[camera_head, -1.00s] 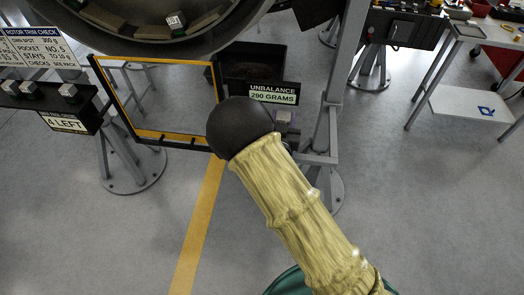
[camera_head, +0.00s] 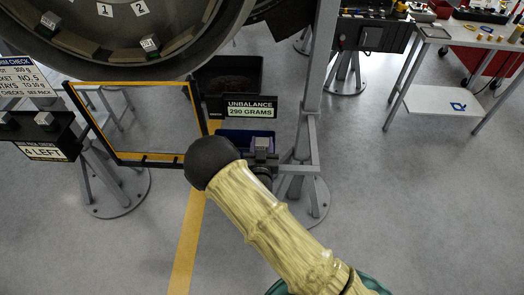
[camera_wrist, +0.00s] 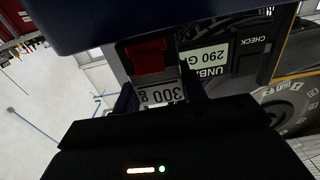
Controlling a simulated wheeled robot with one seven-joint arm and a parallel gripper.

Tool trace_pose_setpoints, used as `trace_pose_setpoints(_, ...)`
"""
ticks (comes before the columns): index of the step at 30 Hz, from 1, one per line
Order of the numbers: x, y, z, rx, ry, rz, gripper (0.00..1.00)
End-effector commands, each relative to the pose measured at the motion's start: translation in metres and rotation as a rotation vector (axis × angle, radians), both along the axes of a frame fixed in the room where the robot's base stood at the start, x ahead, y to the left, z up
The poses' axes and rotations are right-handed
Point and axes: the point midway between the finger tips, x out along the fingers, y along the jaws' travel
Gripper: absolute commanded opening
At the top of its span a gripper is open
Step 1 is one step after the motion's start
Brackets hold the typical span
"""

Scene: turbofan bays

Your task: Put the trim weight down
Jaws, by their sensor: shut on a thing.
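In the wrist view, where the writing is upside down, my gripper (camera_wrist: 157,84) has its dark fingers on either side of the trim weight (camera_wrist: 162,93). The weight carries a white "300 g" label and a red patch, and the gripper is shut on it.
A blue bin (camera_head: 236,137) sits behind the arm, under the sign. A dark blue surface (camera_wrist: 90,22) fills the wrist view's upper left. An orange-edged frame (camera_head: 140,157), a shelf marked "4 LEFT" (camera_head: 42,152) and the engine ring (camera_head: 110,65) stand left.

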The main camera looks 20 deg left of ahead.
Motion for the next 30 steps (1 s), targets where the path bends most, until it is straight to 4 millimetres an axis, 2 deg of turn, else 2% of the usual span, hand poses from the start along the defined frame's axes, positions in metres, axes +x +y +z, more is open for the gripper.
trace_pose_setpoints(8, 0.001, -0.002, -0.003, -0.001, -0.001, -0.003, 0.1)
trace_pose_setpoints(18, 0.0, -0.001, -0.038, -0.001, 0.0, -0.002, 0.1)
trace_pose_setpoints(30, 0.0, -0.001, -0.045, 0.001, -0.001, -0.001, 0.1)
